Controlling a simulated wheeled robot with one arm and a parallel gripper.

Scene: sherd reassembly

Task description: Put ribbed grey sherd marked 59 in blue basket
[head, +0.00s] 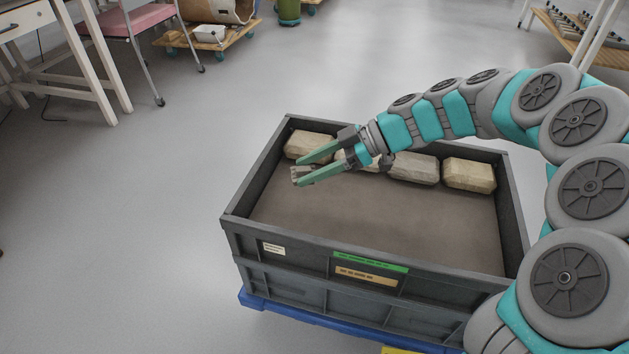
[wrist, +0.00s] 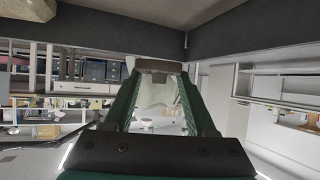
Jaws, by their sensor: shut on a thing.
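My gripper (head: 303,171) is shut on a small grey-brown sherd (head: 298,174), held at its fingertips above the inside of a dark grey crate. In the wrist view the sherd (wrist: 159,65) spans the gap between the two green fingers. Its ribs and number cannot be made out. I cannot identify a blue basket in either view.
The dark crate (head: 314,252) stands on a blue base (head: 320,318). Several pale stone blocks (head: 469,175) lie along its back wall, and its brown floor is otherwise clear.

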